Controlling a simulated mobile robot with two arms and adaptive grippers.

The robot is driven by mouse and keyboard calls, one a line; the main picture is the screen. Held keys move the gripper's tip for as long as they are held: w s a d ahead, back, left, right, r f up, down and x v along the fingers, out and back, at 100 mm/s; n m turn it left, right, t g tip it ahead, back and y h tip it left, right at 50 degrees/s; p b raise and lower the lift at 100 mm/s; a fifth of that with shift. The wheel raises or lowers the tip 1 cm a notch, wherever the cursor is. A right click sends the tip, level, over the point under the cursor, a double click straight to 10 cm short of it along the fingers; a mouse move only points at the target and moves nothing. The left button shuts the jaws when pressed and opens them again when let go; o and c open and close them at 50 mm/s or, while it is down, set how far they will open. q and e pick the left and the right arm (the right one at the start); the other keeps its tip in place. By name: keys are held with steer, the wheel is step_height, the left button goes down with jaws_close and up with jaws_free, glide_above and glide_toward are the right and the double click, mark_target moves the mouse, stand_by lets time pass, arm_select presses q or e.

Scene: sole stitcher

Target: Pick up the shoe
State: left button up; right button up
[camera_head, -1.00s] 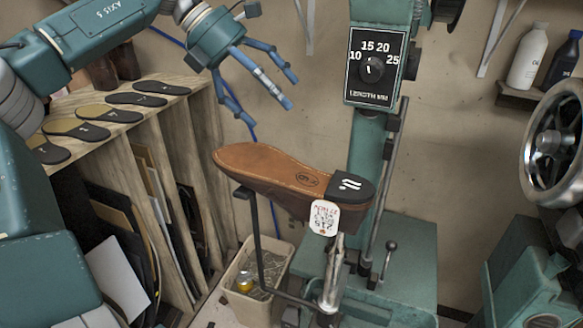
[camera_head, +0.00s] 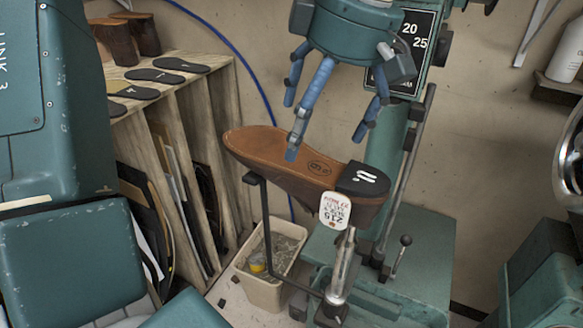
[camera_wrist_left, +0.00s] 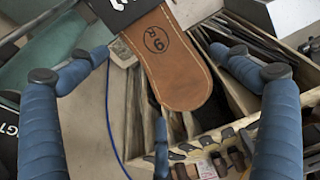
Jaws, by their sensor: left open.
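The shoe (camera_head: 290,165) sits sole up on the stitcher's metal post in the head view, with a tan sole, a black heel and a white paper tag (camera_head: 335,210) hanging at its side. In the left wrist view the sole (camera_wrist_left: 175,65) shows between the fingers, its rounded toe pointing down the picture. My left gripper (camera_head: 320,125) is open and empty, its blue fingers pointing down just above the sole. I cannot tell whether one fingertip touches the sole. My right gripper is not in view.
The green stitcher column with its dial (camera_head: 400,55) stands close behind the shoe. A support rod (camera_head: 264,225) rises under the toe. A bin (camera_head: 262,280) stands below. A wooden rack (camera_head: 190,105) with several soles is at the left. A handwheel (camera_head: 572,160) is at the right edge.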

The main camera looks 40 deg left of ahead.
mark_target(304, 153)
arm_select(q)
steer(key=p+x, duration=0.1)
steer(key=x, duration=0.4)
steer(key=shift+w+a+r, duration=0.1)
steer(key=c, duration=1.4)
